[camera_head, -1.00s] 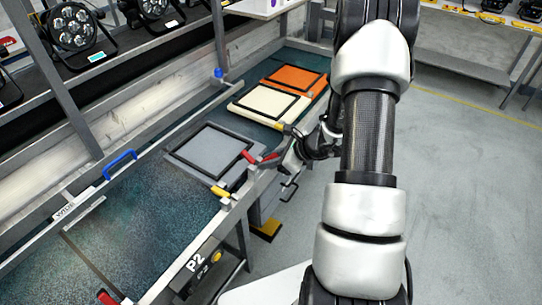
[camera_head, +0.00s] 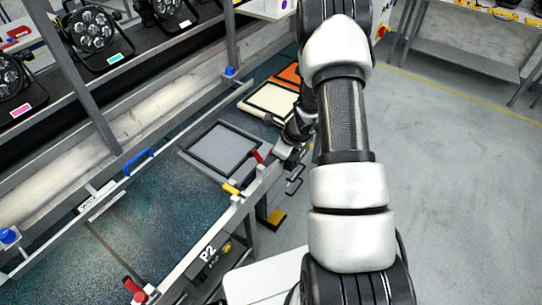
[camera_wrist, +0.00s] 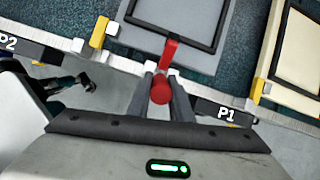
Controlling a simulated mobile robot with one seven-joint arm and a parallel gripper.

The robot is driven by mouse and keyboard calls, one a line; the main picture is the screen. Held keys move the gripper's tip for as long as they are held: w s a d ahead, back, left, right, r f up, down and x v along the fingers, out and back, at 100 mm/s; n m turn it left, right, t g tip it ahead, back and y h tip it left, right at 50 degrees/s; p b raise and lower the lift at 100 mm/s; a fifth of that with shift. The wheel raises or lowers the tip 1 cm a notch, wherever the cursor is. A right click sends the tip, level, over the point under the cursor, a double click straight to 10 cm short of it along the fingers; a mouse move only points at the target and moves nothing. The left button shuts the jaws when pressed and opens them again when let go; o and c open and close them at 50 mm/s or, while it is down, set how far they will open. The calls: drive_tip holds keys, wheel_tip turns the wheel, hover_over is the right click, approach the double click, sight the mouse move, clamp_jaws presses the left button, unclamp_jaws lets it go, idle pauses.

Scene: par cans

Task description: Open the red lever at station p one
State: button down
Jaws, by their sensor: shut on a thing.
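The red lever (camera_wrist: 161,88) with a round red knob is at the rail beside the P1 label (camera_wrist: 226,115) in the wrist view. My gripper (camera_wrist: 164,85) has its two fingers on either side of the knob and is shut on it. The lever's red arm runs from the knob up toward the grey framed panel (camera_wrist: 196,22). In the head view the red lever (camera_head: 258,156) shows at the panel's near right corner, with my gripper (camera_head: 280,152) against it and hiding part of it.
A yellow lever (camera_head: 231,188) sits at the rail left of the red one. Another red lever (camera_head: 134,288) is nearer, by the P2 label (camera_head: 208,254). Cream (camera_head: 268,102) and orange (camera_head: 288,74) panels lie beyond. Open floor (camera_head: 450,170) is at right.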

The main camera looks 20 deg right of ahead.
drive_tip(key=c, duration=1.6)
unclamp_jaws()
drive_tip(key=shift+r, duration=0.1)
drive_tip(key=p+v, duration=0.1)
drive_tip(key=v, duration=1.6)
drive_tip(key=shift+d+r, duration=0.1)
drive_tip(key=shift+d, duration=0.05)
